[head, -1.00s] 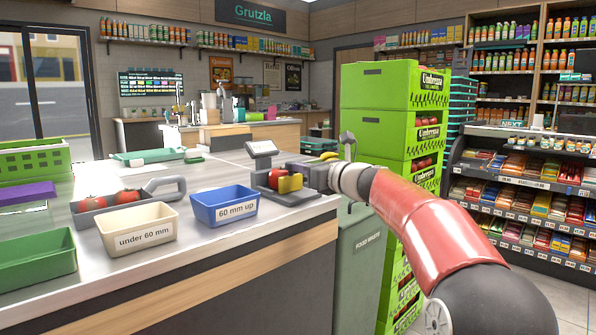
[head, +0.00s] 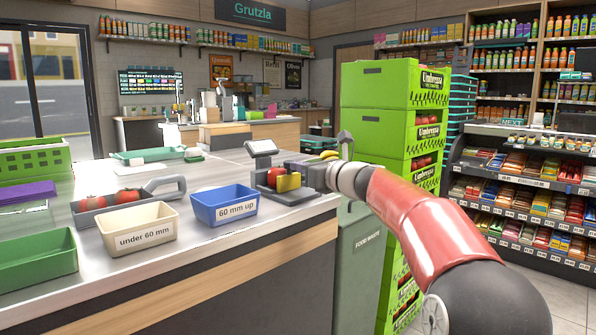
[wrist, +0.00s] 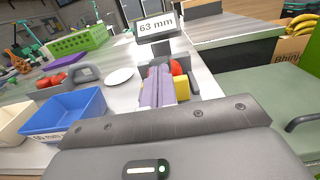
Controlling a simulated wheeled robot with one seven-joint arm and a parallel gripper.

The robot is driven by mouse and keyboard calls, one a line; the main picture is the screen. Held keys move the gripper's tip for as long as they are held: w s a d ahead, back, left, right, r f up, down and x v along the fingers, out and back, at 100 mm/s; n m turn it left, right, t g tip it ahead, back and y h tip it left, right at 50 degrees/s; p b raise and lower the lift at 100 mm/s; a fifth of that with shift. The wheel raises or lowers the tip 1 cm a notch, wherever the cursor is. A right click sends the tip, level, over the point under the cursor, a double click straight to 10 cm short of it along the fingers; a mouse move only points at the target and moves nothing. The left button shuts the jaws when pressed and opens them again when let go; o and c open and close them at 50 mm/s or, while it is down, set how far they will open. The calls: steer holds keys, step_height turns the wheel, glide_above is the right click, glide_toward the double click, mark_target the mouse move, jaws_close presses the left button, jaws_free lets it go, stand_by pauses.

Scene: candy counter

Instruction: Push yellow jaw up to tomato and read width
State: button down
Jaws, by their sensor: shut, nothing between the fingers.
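The measuring gauge (head: 292,196) is a grey device at the counter's right end. A red tomato (head: 272,177) sits on it, and the yellow jaw (head: 288,182) stands right beside it; the tomato shows behind the fingers in the wrist view (wrist: 177,68). I cannot tell if jaw and tomato touch. The gauge's display (wrist: 157,26) reads "63 mm" in the wrist view. My gripper (head: 305,176) is shut and empty, with its fingertips at the yellow jaw's right side. Its closed fingers (wrist: 158,88) partly hide the jaw and tomato in the wrist view.
A blue bin (head: 223,206) marked "60 mm up" and a cream bin (head: 138,228) marked "under 60 mm" stand left of the gauge. Further left, a grey tray (head: 92,204) holds tomatoes. Green crates (head: 388,85) are stacked behind my arm.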

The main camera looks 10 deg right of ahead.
stand_by(0.3)
steer(key=shift+b+v, duration=0.7)
steer(key=shift+v, duration=1.3)
